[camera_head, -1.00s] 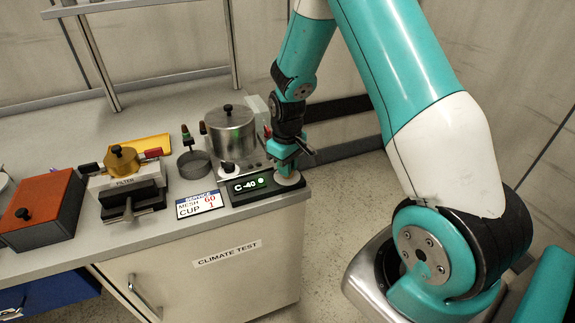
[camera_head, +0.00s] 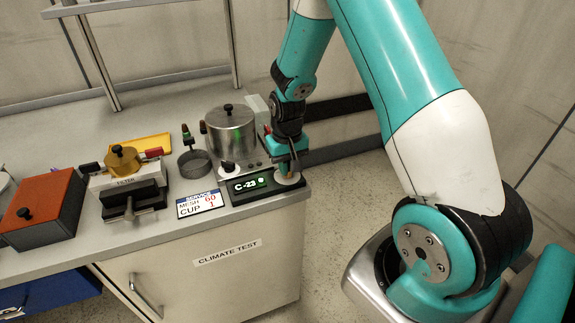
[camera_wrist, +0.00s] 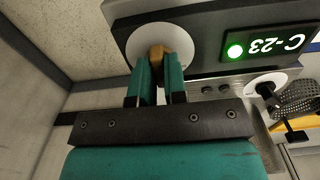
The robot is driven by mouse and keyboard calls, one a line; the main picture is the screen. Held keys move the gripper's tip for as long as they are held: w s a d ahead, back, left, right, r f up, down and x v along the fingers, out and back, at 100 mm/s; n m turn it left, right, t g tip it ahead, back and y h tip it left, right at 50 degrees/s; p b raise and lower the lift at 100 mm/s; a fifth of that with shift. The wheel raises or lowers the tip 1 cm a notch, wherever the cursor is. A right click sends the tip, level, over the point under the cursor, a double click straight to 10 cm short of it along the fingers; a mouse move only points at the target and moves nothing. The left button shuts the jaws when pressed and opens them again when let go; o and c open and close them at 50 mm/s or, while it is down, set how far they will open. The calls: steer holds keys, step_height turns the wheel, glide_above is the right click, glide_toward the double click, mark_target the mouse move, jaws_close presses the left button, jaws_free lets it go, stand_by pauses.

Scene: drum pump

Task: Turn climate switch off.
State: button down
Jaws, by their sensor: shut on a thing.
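The climate unit's panel (camera_head: 250,183) stands at the bench's right front corner. Its lit display reads C-23 beside a green light, which also shows upside down in the wrist view (camera_wrist: 234,51). A round pale dial plate (camera_head: 289,181) lies to the right of the display. In the wrist view a brown switch knob (camera_wrist: 163,51) rises from this white disc (camera_wrist: 140,36). My gripper (camera_wrist: 158,70) is shut on the knob from above, with teal fingers on both sides of it. In the head view the gripper (camera_head: 291,167) partly hides the knob.
A steel pot (camera_head: 231,131) stands behind the panel, with a white-and-black knob (camera_head: 228,168) in front of it. A mesh and cup sign (camera_head: 200,203), a filter device (camera_head: 128,182) and an orange box (camera_head: 41,209) sit to the left.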

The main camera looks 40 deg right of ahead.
steer(key=c, duration=1.2)
jaws_free()
steer(key=shift+o, duration=0.2)
step_height(320, 180, up, 18)
steer(key=b, duration=0.1)
steer(key=shift+f, duration=0.25)
steer(key=s+a+r+n+y, duration=0.2)
steer(key=s+a+n, duration=0.3)
steer(key=s+a, duration=0.6)
steer(key=s+a+r+n+y, duration=0.2)
steer(key=s+a+n, duration=0.3)
steer(key=s+a, duration=0.6)
steer(key=shift+s+a+r, duration=0.15)
steer(key=shift+s+r, duration=0.15)
steer(key=shift+r, duration=0.2)
